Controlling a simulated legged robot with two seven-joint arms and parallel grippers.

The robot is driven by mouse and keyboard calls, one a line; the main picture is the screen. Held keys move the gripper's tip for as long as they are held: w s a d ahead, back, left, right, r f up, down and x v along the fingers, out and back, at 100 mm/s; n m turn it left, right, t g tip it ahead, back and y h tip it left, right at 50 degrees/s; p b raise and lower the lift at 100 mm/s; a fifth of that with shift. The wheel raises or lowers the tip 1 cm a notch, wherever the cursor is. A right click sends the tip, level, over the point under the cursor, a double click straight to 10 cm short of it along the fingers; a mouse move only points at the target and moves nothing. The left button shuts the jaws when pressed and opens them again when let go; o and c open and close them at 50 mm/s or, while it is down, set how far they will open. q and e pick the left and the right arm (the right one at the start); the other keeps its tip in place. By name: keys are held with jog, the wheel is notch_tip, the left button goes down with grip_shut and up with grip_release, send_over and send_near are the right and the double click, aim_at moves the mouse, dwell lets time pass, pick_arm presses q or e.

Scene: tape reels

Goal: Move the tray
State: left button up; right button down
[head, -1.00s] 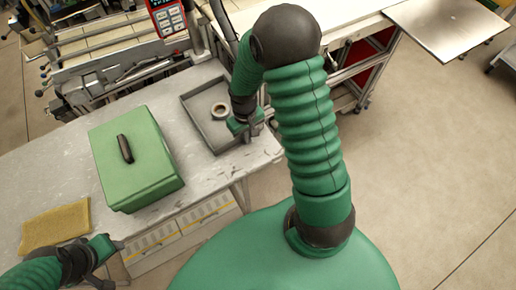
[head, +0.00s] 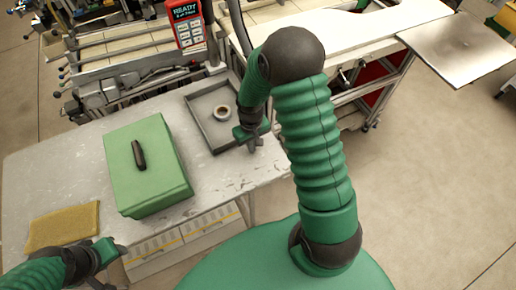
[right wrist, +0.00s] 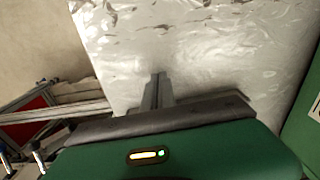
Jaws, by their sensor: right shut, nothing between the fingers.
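The tray (head: 196,121) is a shallow grey rectangle on the table, right of the green box in the head view. A small pale ring-shaped reel (head: 222,113) lies inside it. My right gripper (head: 253,148) is at the tray's near right corner, shut and empty, fingers pointing down; I cannot tell whether it touches the tray wall. The right arm hides part of that corner. My left gripper (head: 118,267) is open and empty near the table's front edge.
A green lidded box (head: 150,178) with a black handle stands left of the tray. A yellow-brown pad (head: 62,226) lies at the front left. A machine with a red control panel (head: 187,27) stands behind the table (head: 60,168). Bare table lies in front of the tray.

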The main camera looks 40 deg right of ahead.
jog(key=s+r, duration=0.2)
jog(key=r, duration=0.1)
jog(key=shift+s+a, duration=0.1)
jog(key=shift+s, duration=0.05)
jog(key=w+r, duration=0.2)
jog(key=r, duration=0.1)
jog(key=shift+r, duration=0.2)
pick_arm(q)
jog(key=shift+s+r, duration=0.2)
jog(key=shift+s, duration=0.6)
pick_arm(e)
jog(key=s+a+r+n+t, duration=0.2)
jog(key=s+a+r, duration=0.4)
jog(key=s+a, duration=0.3)
jog(key=shift+s+a+r+t, duration=0.15)
jog(key=shift+a+r+t, duration=0.15)
jog(key=shift+a, duration=0.7)
pick_arm(q)
jog(key=shift+w, duration=0.1)
pick_arm(e)
jog(key=shift+f, duration=0.1)
